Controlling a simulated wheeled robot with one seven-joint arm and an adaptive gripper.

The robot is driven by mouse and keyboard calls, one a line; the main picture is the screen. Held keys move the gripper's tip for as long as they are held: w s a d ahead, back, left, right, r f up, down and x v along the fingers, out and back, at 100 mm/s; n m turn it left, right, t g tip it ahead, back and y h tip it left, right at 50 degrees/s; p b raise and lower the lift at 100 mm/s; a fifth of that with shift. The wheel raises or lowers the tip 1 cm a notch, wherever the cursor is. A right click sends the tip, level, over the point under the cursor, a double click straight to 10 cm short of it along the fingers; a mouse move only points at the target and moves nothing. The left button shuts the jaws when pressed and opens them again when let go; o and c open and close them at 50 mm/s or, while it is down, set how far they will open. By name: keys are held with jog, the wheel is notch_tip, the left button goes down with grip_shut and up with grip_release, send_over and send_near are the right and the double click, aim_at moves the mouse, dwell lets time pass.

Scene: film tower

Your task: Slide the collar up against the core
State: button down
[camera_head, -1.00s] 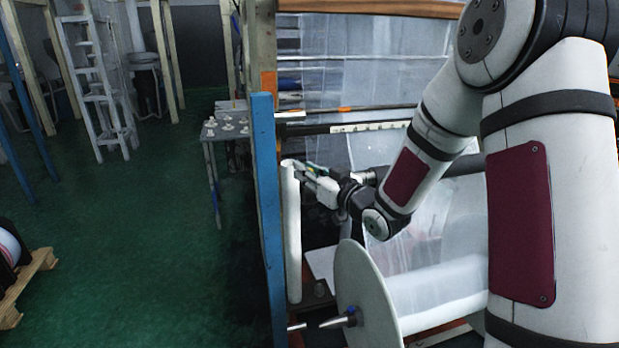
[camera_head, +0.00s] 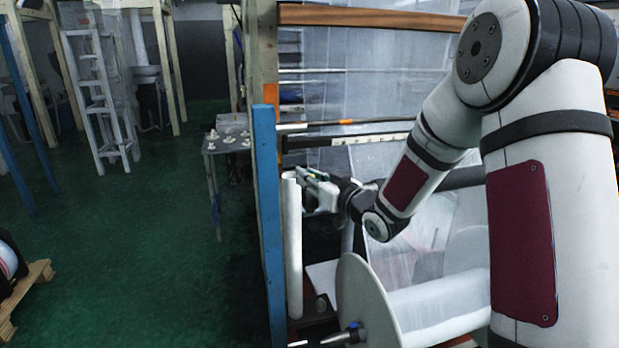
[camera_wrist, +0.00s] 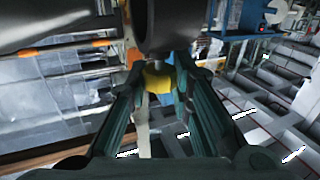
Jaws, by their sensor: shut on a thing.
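A yellow collar (camera_wrist: 157,81) sits between the dark green fingers of my gripper (camera_wrist: 160,88) in the wrist view; the fingers are shut on it. Just beyond it is the end of a large dark cylinder (camera_wrist: 170,25), which looks like the core. A short piece of grey shaft shows between them, so a small gap seems to remain. In the head view my gripper (camera_head: 312,190) is beside the upper end of an upright white tube (camera_head: 292,250). The collar is too small or hidden to make out there.
A blue post (camera_head: 266,200) stands left of my gripper. Below is a large reel with a white flange (camera_head: 362,305) and a pointed shaft end. A small table (camera_head: 227,143) with white parts stands further back. Green floor at left is open.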

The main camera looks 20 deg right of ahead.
aim_at(372, 183)
jog(key=shift+d+p, duration=0.55)
jog(key=shift+d, duration=4.7)
jog(key=shift+d+f+p, duration=0.15)
jog(key=shift+d+p, duration=0.2)
jog(key=shift+d, duration=3.05)
jog(key=c, duration=1.3)
grip_release()
jog(key=shift+c, duration=0.2)
